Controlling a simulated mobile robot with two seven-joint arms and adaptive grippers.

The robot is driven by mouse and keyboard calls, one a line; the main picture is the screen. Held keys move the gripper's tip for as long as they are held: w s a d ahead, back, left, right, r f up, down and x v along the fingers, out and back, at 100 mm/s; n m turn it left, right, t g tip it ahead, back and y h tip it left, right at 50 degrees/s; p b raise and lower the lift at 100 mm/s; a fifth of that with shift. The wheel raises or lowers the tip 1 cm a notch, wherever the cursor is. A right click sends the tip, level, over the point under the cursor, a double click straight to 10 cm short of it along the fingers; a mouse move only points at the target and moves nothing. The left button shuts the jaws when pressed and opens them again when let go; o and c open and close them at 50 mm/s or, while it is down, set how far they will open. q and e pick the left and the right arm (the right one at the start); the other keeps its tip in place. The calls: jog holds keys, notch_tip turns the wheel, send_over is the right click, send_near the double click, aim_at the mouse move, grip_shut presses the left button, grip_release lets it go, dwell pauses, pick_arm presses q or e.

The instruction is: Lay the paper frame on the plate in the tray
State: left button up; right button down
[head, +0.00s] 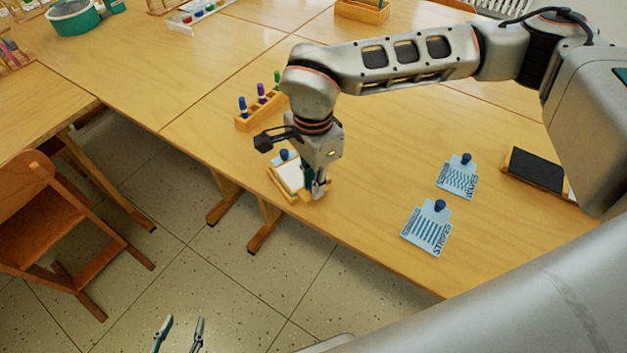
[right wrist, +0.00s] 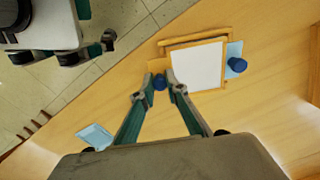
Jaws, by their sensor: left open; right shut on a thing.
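The paper frame, a white sheet in a thin yellow-orange border with a blue knob on a tab, shows in the head view (head: 291,177) and right wrist view (right wrist: 197,66). My right gripper (head: 318,192) is shut on that knob at the frame's near end. The frame is over the wooden tray (right wrist: 181,38), slightly skewed to it; I cannot tell whether it rests or hangs just above. The light-blue plate (right wrist: 234,50) in the tray is mostly hidden under the frame; its blue knob end sticks out. My left gripper (head: 179,335) is open and empty over the floor.
Two light-blue plates, STRIPES (head: 427,231) and WAVES (head: 458,178), lie to the right on the table. A dark pad (head: 536,172) lies beyond them. A wooden holder with markers (head: 261,108) stands behind the tray. A chair (head: 45,220) is at the left.

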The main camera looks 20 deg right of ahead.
pick_arm(q)
jog(key=shift+w+r+p, duration=0.2)
jog(key=shift+r+p, duration=0.1)
jog(key=shift+r, duration=0.15)
jog(key=shift+w+r+p, duration=0.2)
jog(key=shift+r+p, duration=0.05)
jog(key=shift+r, duration=0.2)
pick_arm(e)
jog(key=shift+f, duration=0.2)
dwell(1.6)
jog(key=c, duration=1.9)
grip_release()
jog(key=shift+o, duration=0.3)
jog(key=shift+o, duration=0.8)
jog(key=shift+r+p, duration=1.75)
jog(key=shift+r, duration=1.3)
pick_arm(q)
jog(key=shift+t, duration=0.5)
jog(key=r, duration=0.2)
jog(key=w+r, duration=0.2)
jog(key=r, duration=0.1)
jog(key=shift+r, duration=0.3)
